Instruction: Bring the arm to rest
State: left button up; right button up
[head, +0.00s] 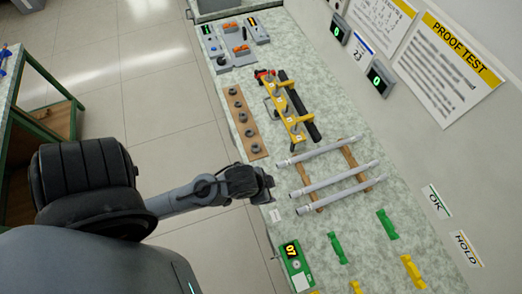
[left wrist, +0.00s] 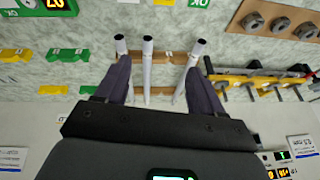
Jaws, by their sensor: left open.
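My left gripper (head: 270,184) is at the near edge of the bench, beside the ends of the rods in the head view. In the left wrist view my left gripper (left wrist: 160,85) has its dark fingers spread apart with nothing held between them. Three pale grey rods lie side by side across two wooden strips (head: 357,168): a far rod (head: 318,151), a middle rod (head: 335,177) and a near rod (head: 338,190). In the left wrist view the rods (left wrist: 147,65) show beyond and between the fingers. My right gripper is in neither view.
A brown board with several grey rings (head: 264,154) and a yellow rack (head: 299,138) beside a black bar (head: 310,125) stand farther back. Green supports (head: 387,224), yellow supports (head: 412,272) and a green box (head: 292,260) reading 07 are nearer. A wall borders the bench's right.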

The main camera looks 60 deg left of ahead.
pick_arm(q)
jog(key=shift+s+d+r+n+g, duration=0.25)
jog(key=shift+s+r, duration=0.15)
jog(key=shift+s, duration=0.15)
jog(key=shift+s+d+r+n+g, duration=0.15)
jog(key=shift+s+r+n, duration=0.1)
jog(key=shift+s+r, duration=0.25)
jog(key=shift+f, duration=0.1)
notch_tip(320, 180, up, 16)
jog(key=p, duration=1.5)
jog(key=shift+p, duration=0.4)
jog(key=shift+f, duration=0.15)
